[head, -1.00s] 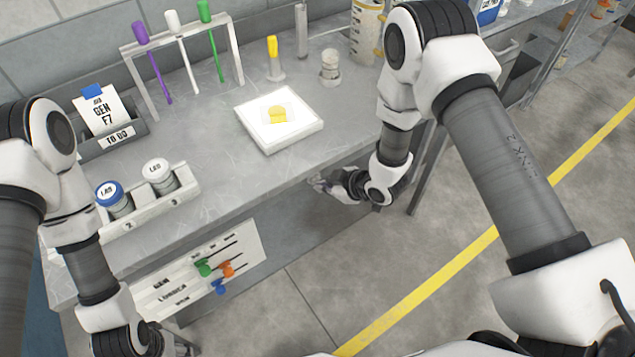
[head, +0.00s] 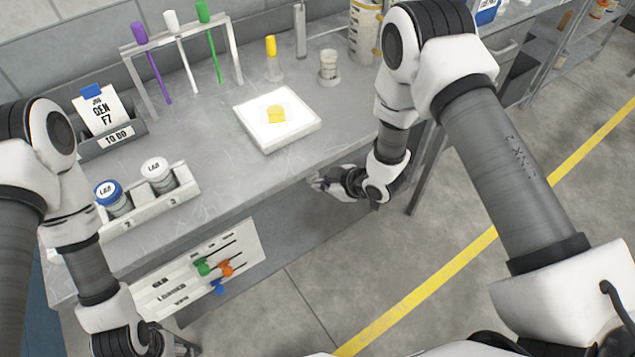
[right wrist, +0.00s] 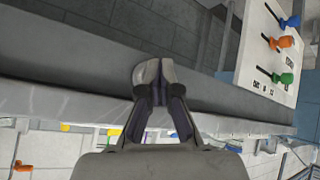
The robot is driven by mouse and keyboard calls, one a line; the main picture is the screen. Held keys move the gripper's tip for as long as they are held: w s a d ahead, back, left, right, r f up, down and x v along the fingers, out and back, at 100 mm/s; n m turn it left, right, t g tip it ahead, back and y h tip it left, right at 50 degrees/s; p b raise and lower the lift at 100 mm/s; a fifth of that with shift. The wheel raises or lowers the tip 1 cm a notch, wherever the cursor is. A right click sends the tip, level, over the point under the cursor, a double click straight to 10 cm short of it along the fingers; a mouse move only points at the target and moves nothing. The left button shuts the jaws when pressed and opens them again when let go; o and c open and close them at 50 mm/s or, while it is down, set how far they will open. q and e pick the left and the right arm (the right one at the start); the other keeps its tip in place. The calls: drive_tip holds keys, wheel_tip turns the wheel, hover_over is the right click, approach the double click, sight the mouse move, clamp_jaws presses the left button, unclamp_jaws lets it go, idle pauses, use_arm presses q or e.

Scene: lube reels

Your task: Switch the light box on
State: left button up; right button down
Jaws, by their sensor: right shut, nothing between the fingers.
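My right gripper (head: 318,183) is at the bench's front edge, below and to the right of the box. In the right wrist view its fingers (right wrist: 154,78) are together and empty, close to the bench edge. My left gripper (head: 182,346) is mostly cut off at the bottom left.
A slider panel (head: 180,282) with green, orange and blue knobs is on the bench front. A rack (head: 185,38) with coloured sticks stands behind. A jar holder (head: 150,208) and a card tray (head: 112,137) are at left. Open floor lies to the right.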

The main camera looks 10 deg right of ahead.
drive_tip(key=shift+w+r, duration=0.2)
drive_tip(key=shift+w, duration=0.1)
drive_tip(key=s+d, duration=0.1)
drive_tip(key=s, duration=0.4)
drive_tip(key=shift+s+d+f+p, duration=0.2)
drive_tip(key=shift+s+d+p, duration=0.15)
drive_tip(key=shift+s+p, duration=0.05)
